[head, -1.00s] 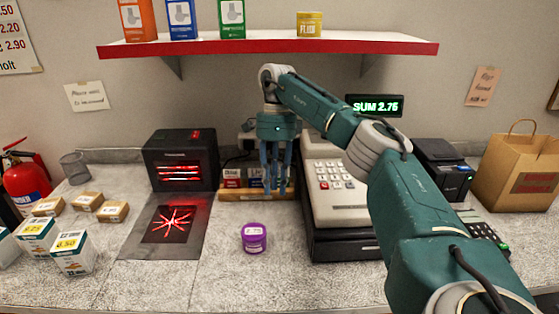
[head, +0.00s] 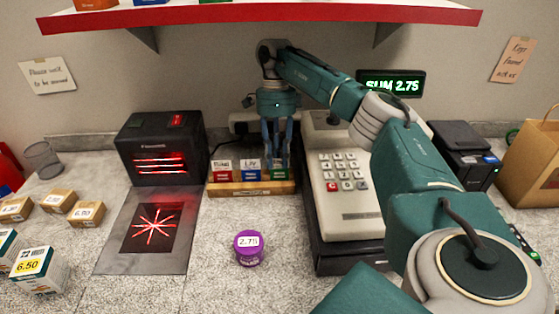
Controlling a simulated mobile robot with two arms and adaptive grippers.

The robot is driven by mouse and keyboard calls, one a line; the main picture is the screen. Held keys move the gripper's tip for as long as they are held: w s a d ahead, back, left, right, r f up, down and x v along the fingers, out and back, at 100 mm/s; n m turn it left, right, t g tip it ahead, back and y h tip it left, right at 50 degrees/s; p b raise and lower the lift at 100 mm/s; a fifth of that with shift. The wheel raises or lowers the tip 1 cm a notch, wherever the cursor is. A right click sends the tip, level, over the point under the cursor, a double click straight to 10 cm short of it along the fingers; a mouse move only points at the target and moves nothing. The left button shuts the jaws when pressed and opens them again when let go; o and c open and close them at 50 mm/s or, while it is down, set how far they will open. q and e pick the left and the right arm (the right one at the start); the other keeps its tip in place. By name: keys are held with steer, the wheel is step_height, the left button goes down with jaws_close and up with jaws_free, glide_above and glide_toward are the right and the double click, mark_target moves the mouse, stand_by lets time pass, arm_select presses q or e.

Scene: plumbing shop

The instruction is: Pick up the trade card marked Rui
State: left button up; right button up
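A wooden holder (head: 240,189) stands behind the counter's front area with three upright trade cards in it. The left card (head: 222,171) has a red lower half and the middle card (head: 251,171) a blue one. The right card (head: 279,174) has a green lower half. The names are too small to read surely, and the right card's upper part is largely hidden by my gripper. My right gripper (head: 279,158) points down at the right card, its fingers apart. I cannot tell whether they touch the card. My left gripper is out of view.
The cash register (head: 345,195) stands close on the right of the holder. A black scanner box (head: 160,150) and its dark plate (head: 150,232) are on the left. A purple tub (head: 249,248) marked 2.75 stands in front. A red-edged shelf (head: 260,14) hangs above.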

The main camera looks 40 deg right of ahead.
steer(key=shift+x, duration=1.05)
jaws_close()
steer(key=shift+w+d+r, duration=0.1)
steer(key=shift+r, duration=0.1)
